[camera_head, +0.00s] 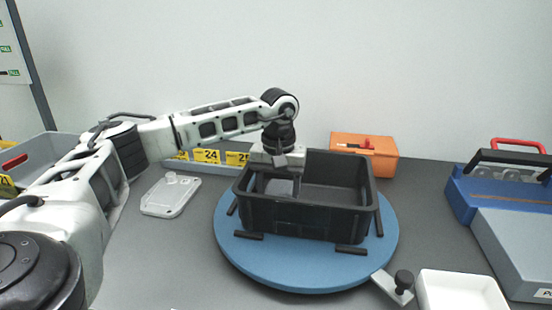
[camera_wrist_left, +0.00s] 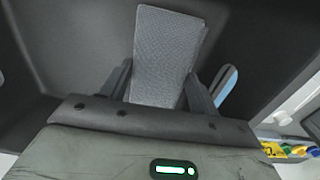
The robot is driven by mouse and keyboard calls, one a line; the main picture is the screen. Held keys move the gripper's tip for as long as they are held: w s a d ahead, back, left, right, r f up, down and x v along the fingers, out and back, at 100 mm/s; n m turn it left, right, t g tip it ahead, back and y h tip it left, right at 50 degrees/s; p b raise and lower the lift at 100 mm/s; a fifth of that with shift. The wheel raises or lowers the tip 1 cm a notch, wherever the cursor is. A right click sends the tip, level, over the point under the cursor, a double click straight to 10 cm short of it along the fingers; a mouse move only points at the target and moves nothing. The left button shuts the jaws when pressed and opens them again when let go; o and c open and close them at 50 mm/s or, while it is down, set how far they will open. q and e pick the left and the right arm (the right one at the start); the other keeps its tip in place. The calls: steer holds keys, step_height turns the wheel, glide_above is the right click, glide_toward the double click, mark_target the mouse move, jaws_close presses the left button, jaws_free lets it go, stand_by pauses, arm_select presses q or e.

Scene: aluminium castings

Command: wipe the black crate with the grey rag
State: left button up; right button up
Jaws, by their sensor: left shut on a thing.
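The black crate (camera_head: 312,222) stands upright on a round blue turntable (camera_head: 262,268), between several short black bars. My left gripper (camera_head: 279,182) reaches down into the left part of the crate from above. It is shut on the grey rag (camera_head: 279,187), which looks like a small flat grey piece near the crate's inside. In the left wrist view the rag (camera_wrist_left: 168,55) sticks out between the two dark fingers, with the dark crate (camera_wrist_left: 80,40) around it. I cannot tell whether the rag touches the crate. My right gripper is in neither view.
An orange box (camera_head: 365,155) stands behind the crate. A blue and grey machine (camera_head: 500,215) is at the right. A white tray (camera_head: 460,292) lies at the front right. A pale casting (camera_head: 171,195) lies left of the turntable, before yellow number labels (camera_head: 207,156).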

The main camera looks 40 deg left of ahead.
arm_select(q)
step_height(320, 180, up, 2)
steer(key=shift+r+p, duration=0.25)
steer(key=shift+p, duration=0.1)
step_height(320, 180, up, 2)
steer(key=shift+w+d+p, duration=0.1)
steer(key=shift+p, duration=0.85)
step_height(320, 180, up, 3)
steer(key=shift+f+p, duration=0.1)
steer(key=shift+p, duration=1.1)
steer(key=shift+r, duration=0.3)
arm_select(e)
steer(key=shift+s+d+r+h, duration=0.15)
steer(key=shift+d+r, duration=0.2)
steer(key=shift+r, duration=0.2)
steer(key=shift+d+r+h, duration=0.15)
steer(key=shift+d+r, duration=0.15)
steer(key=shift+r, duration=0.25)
